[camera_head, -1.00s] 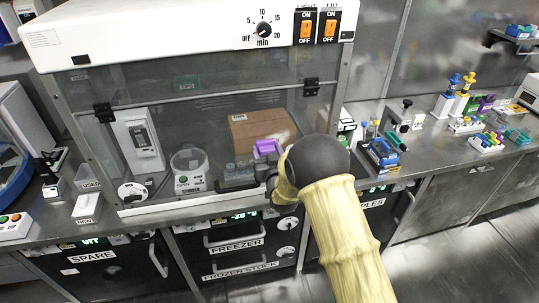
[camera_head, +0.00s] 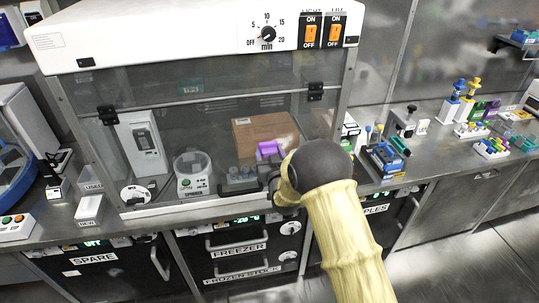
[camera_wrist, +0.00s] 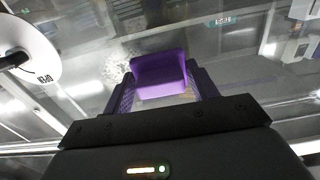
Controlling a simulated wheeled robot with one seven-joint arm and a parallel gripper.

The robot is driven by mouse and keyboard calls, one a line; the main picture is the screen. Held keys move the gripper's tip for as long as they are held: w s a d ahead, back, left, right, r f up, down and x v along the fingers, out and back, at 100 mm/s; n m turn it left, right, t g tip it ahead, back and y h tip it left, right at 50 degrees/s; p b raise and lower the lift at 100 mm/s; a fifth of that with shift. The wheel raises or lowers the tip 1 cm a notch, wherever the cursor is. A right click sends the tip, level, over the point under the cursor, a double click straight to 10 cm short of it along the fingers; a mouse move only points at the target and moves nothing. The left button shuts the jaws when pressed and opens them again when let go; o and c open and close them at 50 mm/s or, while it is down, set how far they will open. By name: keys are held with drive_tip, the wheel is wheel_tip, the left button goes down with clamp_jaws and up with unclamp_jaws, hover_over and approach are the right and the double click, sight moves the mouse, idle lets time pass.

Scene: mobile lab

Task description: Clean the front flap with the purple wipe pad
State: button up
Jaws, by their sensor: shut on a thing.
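My gripper (camera_head: 273,166) is shut on the purple wipe pad (camera_head: 268,150). In the wrist view the pad (camera_wrist: 158,72) sits between the two dark fingers (camera_wrist: 160,88), its broad face showing. The front flap (camera_head: 205,120) is the clear, hinged pane on the front of the white-topped cabinet. The pad is at the lower right part of the flap; I cannot tell whether it touches the pane. A whitish smudge (camera_wrist: 122,68) shows beside the pad in the wrist view. My forearm hides the flap's lower right corner.
Behind the pane stand a cardboard box (camera_head: 262,133), a round device (camera_head: 191,172) and small bottles. Right of the cabinet, a blue rack (camera_head: 385,158) stands on the counter. Freezer drawers (camera_head: 238,250) are below.

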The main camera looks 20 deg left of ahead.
drive_tip(key=shift+w+d, duration=0.2)
drive_tip(key=shift+w, duration=0.05)
drive_tip(key=shift+s+a, duration=0.1)
drive_tip(key=shift+a, duration=0.4)
drive_tip(key=shift+w+b, duration=0.3)
drive_tip(key=shift+b, duration=0.05)
drive_tip(key=w+d, duration=0.1)
drive_tip(key=d+b, duration=0.1)
drive_tip(key=d, duration=0.1)
drive_tip(key=shift+w+b, duration=0.3)
drive_tip(key=shift+w, duration=0.05)
